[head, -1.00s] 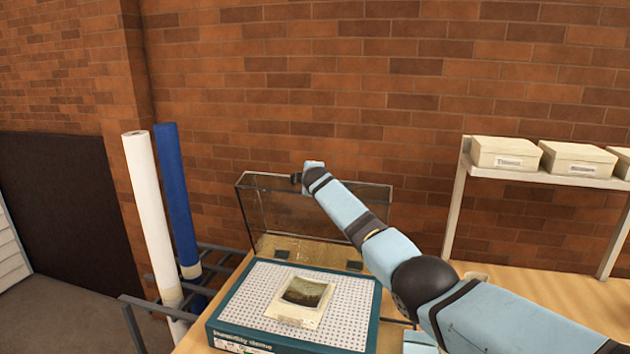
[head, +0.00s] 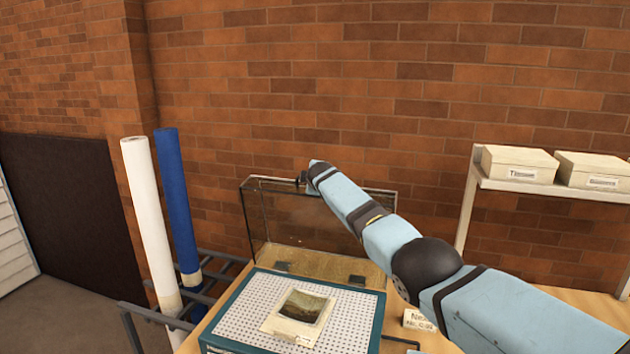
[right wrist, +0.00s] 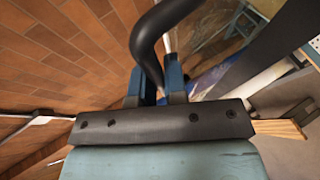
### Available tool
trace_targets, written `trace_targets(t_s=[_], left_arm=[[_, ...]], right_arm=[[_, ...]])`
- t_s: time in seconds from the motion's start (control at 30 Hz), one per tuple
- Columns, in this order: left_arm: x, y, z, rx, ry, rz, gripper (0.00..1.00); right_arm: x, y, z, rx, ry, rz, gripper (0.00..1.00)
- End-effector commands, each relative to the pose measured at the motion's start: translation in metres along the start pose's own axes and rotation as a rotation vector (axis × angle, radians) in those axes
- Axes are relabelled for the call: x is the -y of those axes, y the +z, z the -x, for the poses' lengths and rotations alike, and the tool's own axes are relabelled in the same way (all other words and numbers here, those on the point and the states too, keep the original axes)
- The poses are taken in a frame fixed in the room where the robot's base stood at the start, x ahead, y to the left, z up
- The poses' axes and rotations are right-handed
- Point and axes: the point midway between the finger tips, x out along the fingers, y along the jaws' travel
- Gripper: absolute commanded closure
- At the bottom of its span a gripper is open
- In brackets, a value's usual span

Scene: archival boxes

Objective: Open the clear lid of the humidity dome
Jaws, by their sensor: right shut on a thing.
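The humidity dome has a teal base (head: 222,308) with a white perforated top. Its clear lid (head: 295,222) stands raised, close to upright, at the back edge of the base. A picture in a pale mount (head: 300,312) lies on the perforated top. My right gripper (head: 303,180) is at the lid's top edge, largely hidden behind its own wrist. In the right wrist view, its blue fingers (right wrist: 162,80) are shut on the dark, curved lid handle (right wrist: 147,38). My left gripper is out of view.
A white roll (head: 150,225) and a blue roll (head: 175,200) stand in a grey rack at left. A brick wall (head: 330,80) rises behind the lid. A shelf with boxes (head: 518,163) stands at right. A small name card (head: 418,320) is on the table.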

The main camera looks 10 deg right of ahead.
Motion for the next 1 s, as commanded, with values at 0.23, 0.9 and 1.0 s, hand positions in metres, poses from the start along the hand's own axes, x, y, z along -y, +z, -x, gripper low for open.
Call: trace_targets(t_s=[0.23,0.9,1.0], left_arm=[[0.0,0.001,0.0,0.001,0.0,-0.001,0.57],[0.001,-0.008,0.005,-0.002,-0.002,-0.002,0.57],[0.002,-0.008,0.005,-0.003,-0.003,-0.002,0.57]], right_arm=[[0.003,0.001,-0.001,0.003,-0.004,0.0,0.77],[0.0,0.001,0.022,0.0,0.001,-0.001,0.77],[0.002,0.001,0.032,0.0,0.0,0.0,0.77]])
